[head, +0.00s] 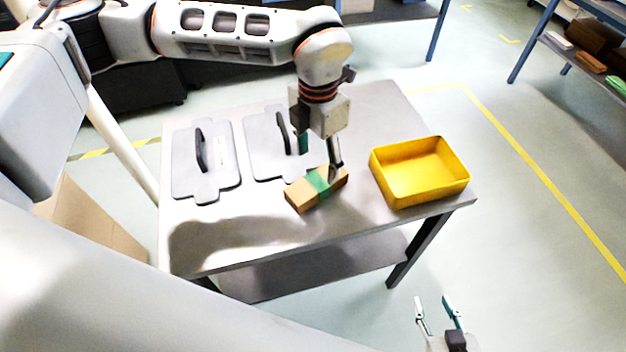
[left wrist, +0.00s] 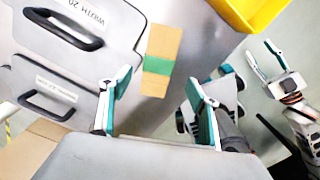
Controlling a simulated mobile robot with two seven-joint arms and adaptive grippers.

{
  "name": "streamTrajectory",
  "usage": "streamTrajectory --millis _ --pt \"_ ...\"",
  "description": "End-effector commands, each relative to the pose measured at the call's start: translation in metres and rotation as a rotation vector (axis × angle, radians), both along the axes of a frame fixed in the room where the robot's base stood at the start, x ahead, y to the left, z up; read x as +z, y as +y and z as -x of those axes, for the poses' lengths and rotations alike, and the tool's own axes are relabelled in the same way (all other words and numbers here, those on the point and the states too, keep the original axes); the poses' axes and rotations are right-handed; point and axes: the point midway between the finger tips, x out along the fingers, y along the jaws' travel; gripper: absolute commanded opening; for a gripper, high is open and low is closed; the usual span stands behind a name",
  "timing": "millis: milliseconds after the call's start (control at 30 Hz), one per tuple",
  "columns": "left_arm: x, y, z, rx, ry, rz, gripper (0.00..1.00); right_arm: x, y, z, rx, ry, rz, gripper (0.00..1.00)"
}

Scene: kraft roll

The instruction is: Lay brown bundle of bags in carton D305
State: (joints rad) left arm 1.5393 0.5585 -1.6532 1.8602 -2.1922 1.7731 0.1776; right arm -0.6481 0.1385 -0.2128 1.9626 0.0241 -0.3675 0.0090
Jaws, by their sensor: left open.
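The brown bundle (head: 300,199) with a green band around its middle lies on the grey metal table (head: 360,225). It also shows in the left wrist view (left wrist: 163,43). My left gripper (head: 319,160) is open above the bundle and partly covers it. In the left wrist view its fingertips (left wrist: 157,82) are apart, with the bundle beyond them and nothing held. My right gripper (head: 437,303) is open and empty at the bottom, in front of the table. A cardboard box (head: 92,222) stands on the floor left of the table, partly hidden by my arm; no D305 label is readable.
A yellow bin (head: 432,190) stands empty on the table's right side. Two grey plates with black handles, one left (head: 222,160) and one nearer the middle (head: 262,146), lie on the table. The front of the tabletop is clear. A shelf (head: 590,55) stands at the far right.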

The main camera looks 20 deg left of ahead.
Motion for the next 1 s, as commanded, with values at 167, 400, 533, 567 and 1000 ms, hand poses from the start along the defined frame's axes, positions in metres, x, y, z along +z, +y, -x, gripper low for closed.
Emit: streamTrajectory --millis 167,400,533,567,1000 --pt "-0.014 0.003 0.0 -0.008 0.001 -0.011 0.61 0.0 0.0 0.0 0.0 0.0 0.0 0.4" --pt "-0.039 0.003 -0.001 -0.006 0.001 -0.009 0.61 0.001 0.0 0.0 0.001 0.0 0.001 0.4" --pt "-0.058 0.003 -0.002 -0.006 0.003 -0.009 0.61 0.004 0.0 0.0 0.0 -0.001 0.001 0.4" --pt "-0.063 0.003 -0.002 -0.006 0.002 -0.008 0.61 0.003 0.0 0.0 0.0 0.0 0.001 0.4" --pt "-0.078 0.002 -0.003 -0.006 -0.001 -0.007 0.53 0.003 -0.001 0.0 0.0 -0.001 0.002 0.4"
